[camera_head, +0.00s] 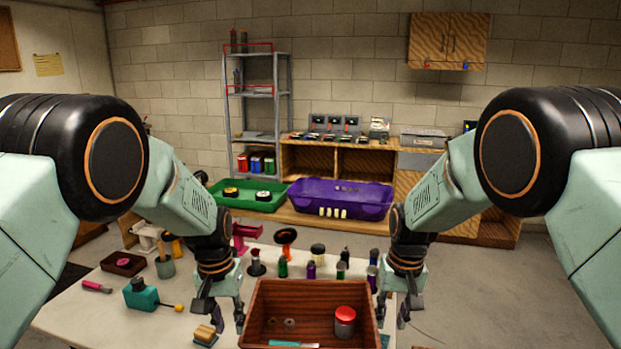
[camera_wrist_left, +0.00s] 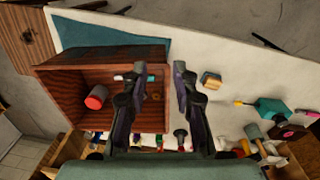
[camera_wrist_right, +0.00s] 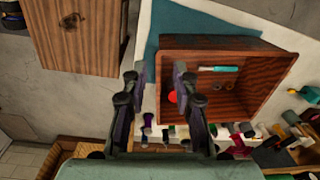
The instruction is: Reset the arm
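My left gripper (camera_head: 226,316) points down at the left side of a wooden box on the table. Its two fingers stand apart with nothing between them in the left wrist view (camera_wrist_left: 157,72). My right gripper (camera_head: 394,312) points down at the right side of the box. Its fingers are also apart and empty in the right wrist view (camera_wrist_right: 158,76). The wooden box (camera_head: 262,302) stands between the grippers and holds a red-lidded jar (camera_head: 344,321) and a teal-handled tool (camera_head: 293,344). Both arms come in from the sides, bent downward.
Several bottles, including a green one (camera_head: 283,267), stand behind the box. A teal device (camera_head: 140,296) and a yellow-topped block (camera_head: 205,335) lie left on the white table (camera_head: 75,318). Green (camera_head: 233,203) and purple (camera_head: 325,195) bins stand at the back.

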